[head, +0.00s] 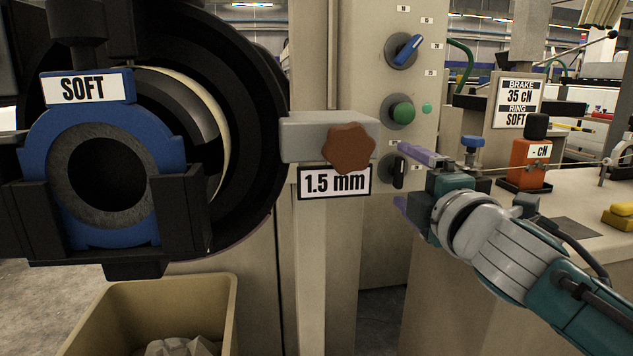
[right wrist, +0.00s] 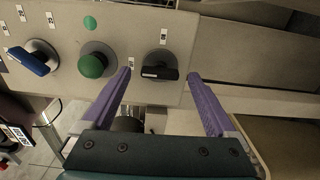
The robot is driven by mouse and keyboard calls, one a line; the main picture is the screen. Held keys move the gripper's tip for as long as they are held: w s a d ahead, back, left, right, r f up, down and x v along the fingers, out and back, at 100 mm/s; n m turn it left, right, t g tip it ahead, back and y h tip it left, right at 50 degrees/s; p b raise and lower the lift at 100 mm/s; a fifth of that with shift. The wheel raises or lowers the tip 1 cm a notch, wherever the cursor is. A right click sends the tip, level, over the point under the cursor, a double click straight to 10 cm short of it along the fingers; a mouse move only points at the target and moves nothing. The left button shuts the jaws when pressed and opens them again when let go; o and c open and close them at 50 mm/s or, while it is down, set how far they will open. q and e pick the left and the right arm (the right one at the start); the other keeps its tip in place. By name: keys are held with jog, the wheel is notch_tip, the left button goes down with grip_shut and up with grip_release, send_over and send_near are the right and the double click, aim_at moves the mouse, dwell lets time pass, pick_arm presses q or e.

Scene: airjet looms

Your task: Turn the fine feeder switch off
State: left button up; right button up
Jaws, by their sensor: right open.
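A beige control panel (head: 365,70) carries a blue rotary switch (head: 407,50) at the top, a green push button (head: 402,112) below it and a black rotary switch (head: 399,171) at the bottom. I cannot read which one is labelled fine feeder. My right gripper (head: 402,174) is open, its purple fingers pointing at the panel, one above and one below the black switch. In the right wrist view, the black switch (right wrist: 160,73) lies between the open fingertips, its handle lying crosswise; contact cannot be told. My left gripper is out of view.
A brown star knob (head: 349,149) on a grey block juts out left of the panel, above a 1.5 mm sign (head: 335,182). A black and blue feeder (head: 100,170) fills the left. An orange tensioner (head: 530,163) stands right, behind my arm. A beige bin (head: 228,300) is below.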

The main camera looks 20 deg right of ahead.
jog(key=v, duration=0.8)
jog(key=shift+s+p, duration=0.25)
jog(key=shift+p, duration=0.15)
